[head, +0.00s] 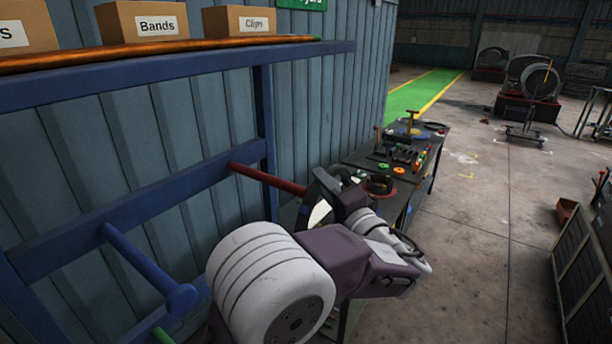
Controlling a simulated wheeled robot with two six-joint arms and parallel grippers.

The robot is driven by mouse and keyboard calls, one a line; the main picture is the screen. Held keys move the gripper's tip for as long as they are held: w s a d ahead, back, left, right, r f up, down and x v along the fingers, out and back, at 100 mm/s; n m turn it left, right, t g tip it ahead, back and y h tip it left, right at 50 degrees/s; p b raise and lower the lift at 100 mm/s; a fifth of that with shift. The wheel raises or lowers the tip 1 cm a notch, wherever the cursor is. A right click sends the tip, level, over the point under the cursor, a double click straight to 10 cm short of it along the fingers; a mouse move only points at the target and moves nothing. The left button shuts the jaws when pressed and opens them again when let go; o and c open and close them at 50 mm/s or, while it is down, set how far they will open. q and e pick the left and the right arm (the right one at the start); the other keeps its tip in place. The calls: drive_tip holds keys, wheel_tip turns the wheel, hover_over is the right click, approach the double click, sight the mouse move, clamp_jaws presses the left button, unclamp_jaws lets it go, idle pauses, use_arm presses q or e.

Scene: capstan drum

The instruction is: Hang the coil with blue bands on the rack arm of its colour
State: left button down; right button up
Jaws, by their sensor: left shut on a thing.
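My left gripper (328,196) is at mid-picture, past the end of my arm, close to the outer end of the red rack arm (268,180). It is shut on a dark, curved thing that looks like part of a coil, mostly hidden by the gripper and wrist. The blue rack arm (140,264) is nearer at lower left, bare, with a round end disc. The tip of a green rack arm (162,336) shows at the bottom edge. My right gripper is out of view.
The blue rack frame (120,207) stands against the wall, with boxes (142,21) on its top shelf. A workbench (424,172) beyond the gripper carries small coloured parts and a dark ring (380,186). Concrete floor at right is largely open, with a slatted crate (585,265) at the edge.

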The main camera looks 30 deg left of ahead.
use_arm(q)
drive_tip(key=d+r, duration=0.1)
drive_tip(key=d, duration=0.8)
drive_tip(key=shift+s+d, duration=0.25)
drive_tip(key=shift+s, duration=0.15)
